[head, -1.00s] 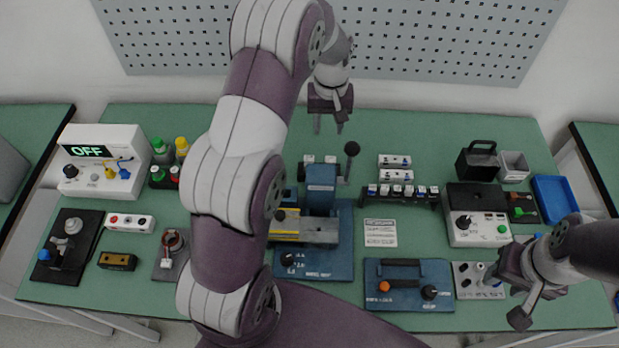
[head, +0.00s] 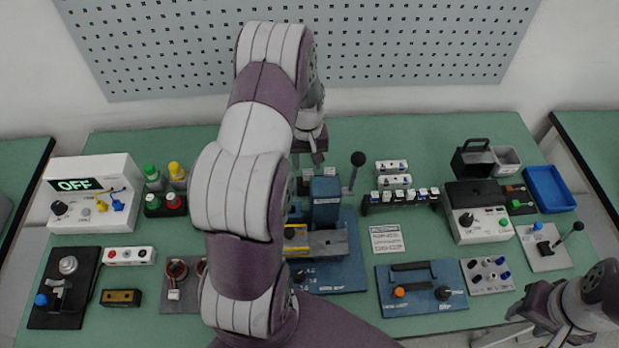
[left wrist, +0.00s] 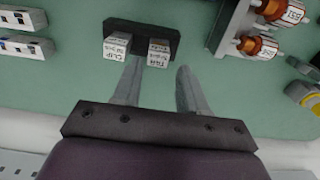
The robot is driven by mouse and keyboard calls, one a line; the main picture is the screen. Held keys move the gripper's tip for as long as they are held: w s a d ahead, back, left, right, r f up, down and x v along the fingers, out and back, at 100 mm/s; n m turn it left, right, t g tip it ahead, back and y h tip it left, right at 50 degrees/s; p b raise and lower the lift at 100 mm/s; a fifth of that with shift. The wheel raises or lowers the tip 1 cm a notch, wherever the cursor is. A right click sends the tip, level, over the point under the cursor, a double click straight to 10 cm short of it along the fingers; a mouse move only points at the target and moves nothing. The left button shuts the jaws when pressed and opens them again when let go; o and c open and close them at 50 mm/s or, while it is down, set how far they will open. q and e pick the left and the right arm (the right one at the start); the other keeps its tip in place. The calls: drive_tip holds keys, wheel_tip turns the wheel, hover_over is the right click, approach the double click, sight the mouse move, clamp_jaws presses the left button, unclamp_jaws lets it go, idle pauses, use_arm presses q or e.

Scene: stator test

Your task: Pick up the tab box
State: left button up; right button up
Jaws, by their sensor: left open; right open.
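The tab box (left wrist: 159,52) is a small pale box with a "TAB" label, standing in a dark holder (left wrist: 142,29) beside a similar clip box (left wrist: 117,46) in the left wrist view. In the head view the tab box (head: 307,175) is small and partly hidden behind my left gripper (head: 307,163). My left gripper (left wrist: 157,74) is open and empty. In the left wrist view its fingertips lie just below the tab box, one on each side of it. My right gripper (head: 530,322) is open and empty at the lower right of the head view.
A blue press with a black-knobbed lever (head: 357,160) stands close to the holder. White switch blocks (left wrist: 27,48) and copper-wound parts (left wrist: 262,46) flank the holder in the left wrist view. The pegboard (head: 420,45) rises behind the bench.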

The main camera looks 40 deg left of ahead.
sight(308, 172)
use_arm(q)
wheel_tip(308, 172, down, 4)
drive_tip(key=shift+d+f+p, duration=0.15)
drive_tip(key=shift+f+p, duration=0.05)
drive_tip(key=shift+p, duration=0.45)
drive_tip(key=shift+w+f, duration=0.1)
drive_tip(key=shift+f, duration=0.3)
drive_tip(key=shift+r, duration=0.1)
drive_tip(key=c, duration=0.7)
drive_tip(key=shift+c, duration=0.2)
wheel_tip(308, 172, up, 10)
drive_tip(key=shift+f+b, duration=0.2)
drive_tip(key=shift+b, duration=0.65)
drive_tip(key=shift+r, duration=0.2)
drive_tip(key=shift+r, duration=0.1)
